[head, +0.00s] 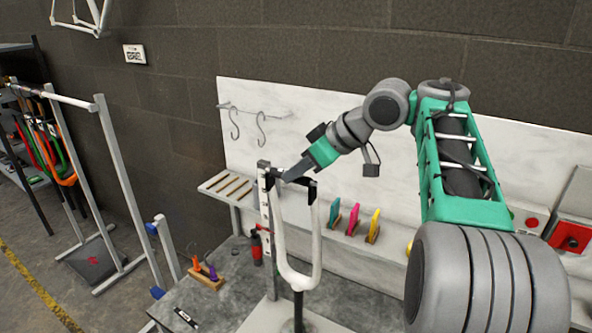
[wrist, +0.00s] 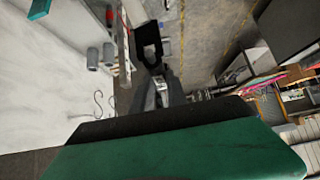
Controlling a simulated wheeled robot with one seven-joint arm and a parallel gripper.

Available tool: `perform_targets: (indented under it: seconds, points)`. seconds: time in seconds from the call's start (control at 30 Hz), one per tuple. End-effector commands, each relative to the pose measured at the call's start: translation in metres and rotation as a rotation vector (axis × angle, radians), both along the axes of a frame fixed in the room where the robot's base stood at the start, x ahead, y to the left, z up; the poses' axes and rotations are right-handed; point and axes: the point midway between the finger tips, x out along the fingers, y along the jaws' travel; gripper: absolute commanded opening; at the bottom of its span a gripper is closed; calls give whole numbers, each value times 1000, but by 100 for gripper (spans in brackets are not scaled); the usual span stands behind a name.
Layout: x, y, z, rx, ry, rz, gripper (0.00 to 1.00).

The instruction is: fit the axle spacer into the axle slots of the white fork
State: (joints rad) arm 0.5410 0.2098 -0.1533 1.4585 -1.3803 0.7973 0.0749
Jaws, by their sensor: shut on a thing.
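The white fork (head: 316,245) stands upside down on the bench in the head view, its two legs pointing up and ending in dark tips. My gripper (head: 291,176) comes down from the upper right to the top of the fork, between or just over the tips. It is shut on the axle spacer, which is small, dark and hard to tell from the fingers and tips in the head view. In the wrist view my gripper (wrist: 155,88) points away, with a black slotted piece, seemingly a fork tip, just beyond it. I cannot tell whether the spacer sits in the slots.
A grey upright post (head: 265,205) stands close behind the fork. Pink, yellow and green tools (head: 352,219) stand to the right. A slatted shelf (head: 226,186), hooks (head: 261,128) and a small wooden block with coloured pegs (head: 206,277) are to the left.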

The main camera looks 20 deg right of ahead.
Motion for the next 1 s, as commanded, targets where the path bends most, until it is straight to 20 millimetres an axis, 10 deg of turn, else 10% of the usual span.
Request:
perform_targets:
  seconds: [0.43,0.47,0.7,1.0]
  points:
    - [0,0,-12,0,0,0,0]
    - [0,0,-12,0,0,0,19]
    - [0,0,-11,0,0,0,39]
    - [0,0,-11,0,0,0,44]
